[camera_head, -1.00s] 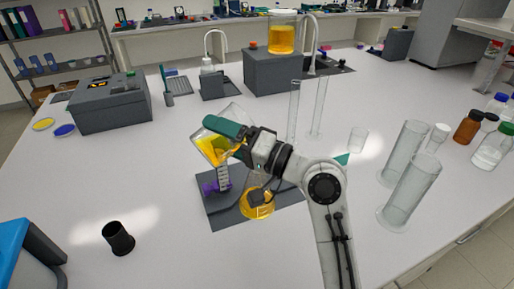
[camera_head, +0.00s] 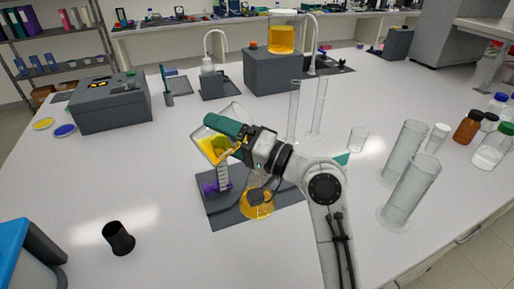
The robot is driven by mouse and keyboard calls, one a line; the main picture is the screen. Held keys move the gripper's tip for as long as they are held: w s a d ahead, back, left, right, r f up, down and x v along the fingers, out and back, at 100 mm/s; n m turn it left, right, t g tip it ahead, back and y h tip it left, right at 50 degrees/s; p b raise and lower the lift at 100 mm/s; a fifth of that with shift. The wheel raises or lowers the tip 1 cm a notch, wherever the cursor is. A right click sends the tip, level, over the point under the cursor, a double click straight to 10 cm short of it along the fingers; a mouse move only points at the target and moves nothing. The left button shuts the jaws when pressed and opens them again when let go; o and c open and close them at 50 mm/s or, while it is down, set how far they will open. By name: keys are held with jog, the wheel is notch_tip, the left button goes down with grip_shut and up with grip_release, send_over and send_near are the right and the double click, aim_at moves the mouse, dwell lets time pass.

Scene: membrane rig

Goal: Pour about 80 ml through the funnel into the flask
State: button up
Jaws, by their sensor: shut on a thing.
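My gripper (camera_head: 236,134) is shut on a glass beaker (camera_head: 208,142) that holds yellow liquid. The beaker is tilted and held above the dark mat (camera_head: 225,216). A flask (camera_head: 257,206) with yellow-orange liquid in its lower part stands on the mat, below and right of the beaker. My arm and gripper cover part of the flask's upper part and the place of the funnel, so I cannot make out the funnel or whether liquid is flowing. A purple clamp piece (camera_head: 212,188) and a pale graduated strip (camera_head: 223,176) show just below the beaker.
A grey block (camera_head: 272,75) at the back carries a vessel of yellow liquid (camera_head: 283,40). Tall glass cylinders (camera_head: 410,190) and several bottles (camera_head: 468,127) stand at the right. A black cup (camera_head: 118,238) stands front left. The table left of the mat is mostly clear.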

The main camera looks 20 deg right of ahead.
jog(key=shift+r, duration=0.1)
notch_tip(320, 180, down, 2)
jog(key=n+g, duration=0.1)
jog(key=n, duration=0.2)
jog(key=shift+a+h+b, duration=0.1)
jog(key=shift+h+b, duration=0.25)
jog(key=shift+h, duration=0.05)
jog(key=shift+a+r+n+g+p, duration=0.1)
jog(key=shift+r+n+g+p, duration=0.15)
jog(key=shift+n+p, duration=0.3)
jog(key=shift+f+h, duration=0.2)
jog(key=shift+h, duration=0.1)
jog(key=shift+s+r+n, duration=0.1)
jog(key=shift+r+n, duration=0.05)
jog(key=shift+n, duration=0.1)
jog(key=shift+a+f+n+g+h, duration=0.15)
jog(key=shift+f+n+g+h, duration=0.15)
jog(key=shift+n+g+h, duration=0.1)
dwell(0.3)
